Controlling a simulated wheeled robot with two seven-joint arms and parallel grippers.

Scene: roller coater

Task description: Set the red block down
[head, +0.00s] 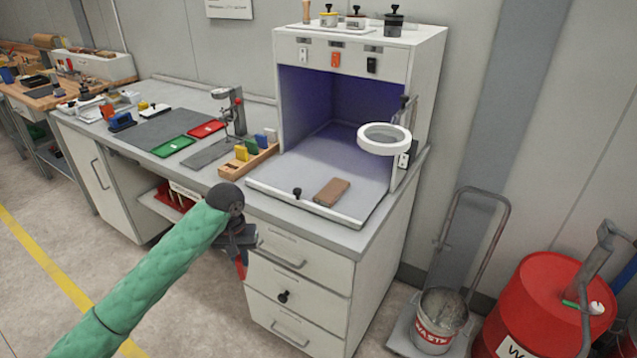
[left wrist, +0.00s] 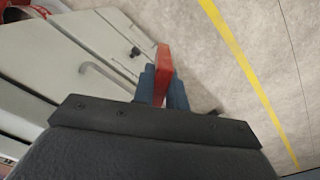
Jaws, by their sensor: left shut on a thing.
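My left gripper (head: 238,243) is in front of the white drawer cabinet, below the level of the bench top. It is shut on the red block (head: 240,268), which shows only as a thin red piece under the gripper. In the left wrist view the red block (left wrist: 163,70) stands out between the two blue fingers of the left gripper (left wrist: 163,87), with the floor and drawer fronts beyond. The block appears clear of any surface. My right gripper is not in view.
The bench holds a wooden rack (head: 249,163) with coloured blocks, a green tray (head: 173,147), a red tray (head: 206,129) and a grey mat (head: 210,153). The white booth (head: 360,60) has a brown block (head: 331,191) on its floor. A magnifier lamp (head: 384,139) overhangs it.

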